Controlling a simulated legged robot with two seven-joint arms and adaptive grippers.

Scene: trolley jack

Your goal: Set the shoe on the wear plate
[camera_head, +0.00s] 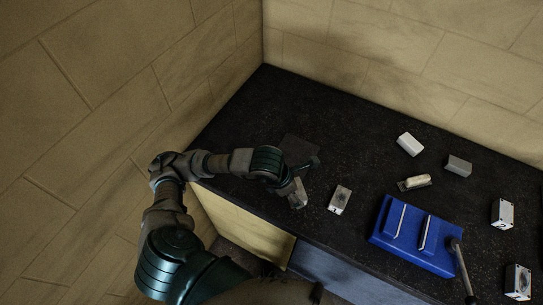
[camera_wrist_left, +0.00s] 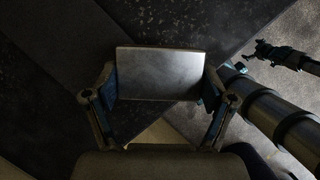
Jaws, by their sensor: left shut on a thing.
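My left gripper (camera_head: 293,187) is shut on a grey metal block, likely the shoe (camera_head: 299,199), above the dark bench near its front edge. In the left wrist view the block's smooth, flat grey face (camera_wrist_left: 160,73) lies between the two fingers of the gripper (camera_wrist_left: 158,92). A dark square plate (camera_head: 300,148), likely the wear plate, lies flat on the bench just behind the gripper and is partly covered by it. A small dark gripper, likely my right one (camera_wrist_left: 264,50), shows in the left wrist view; its jaws are too small to judge.
A pale block with dark marks (camera_head: 340,201) stands close right of my left gripper. Farther right are a blue fixture (camera_head: 412,250) with a lever, a wooden-handled tool (camera_head: 414,182), a white block (camera_head: 410,144), and a grey block (camera_head: 459,166). Walls bound the bench's back and left.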

